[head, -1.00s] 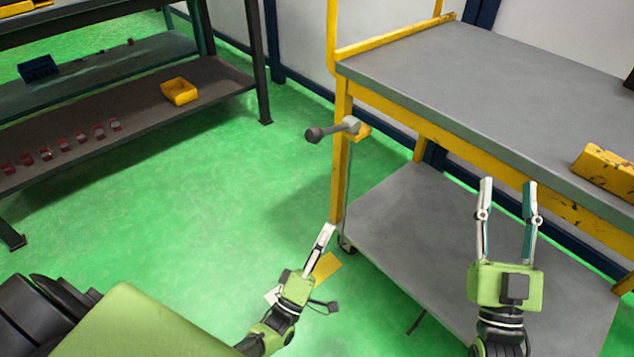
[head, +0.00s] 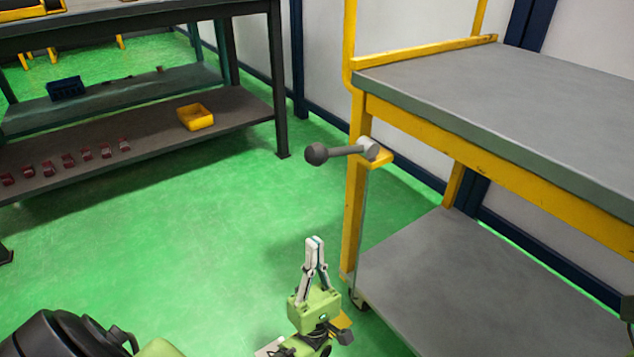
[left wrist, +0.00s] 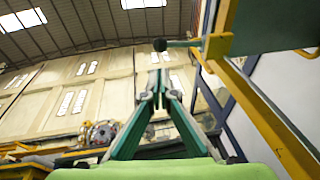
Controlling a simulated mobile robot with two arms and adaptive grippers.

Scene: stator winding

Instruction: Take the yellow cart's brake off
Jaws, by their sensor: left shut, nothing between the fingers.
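The yellow cart (head: 530,179) with grey shelves stands at the right of the head view. Its brake lever (head: 340,152), a grey bar with a dark round knob, sticks out to the left from a yellow bracket on the cart's near-left post. The lever lies about level. It also shows in the left wrist view (left wrist: 178,44), above the fingertips. My left gripper (head: 315,241) is shut and empty, pointing up, below the lever and apart from it, left of the post. My right gripper is out of the head view.
A dark shelf rack (head: 235,85) stands at the left, with a yellow bin (head: 195,117), a blue bin (head: 66,88) and several red parts on its shelves. Green floor (head: 220,220) between rack and cart is clear. A wall runs behind the cart.

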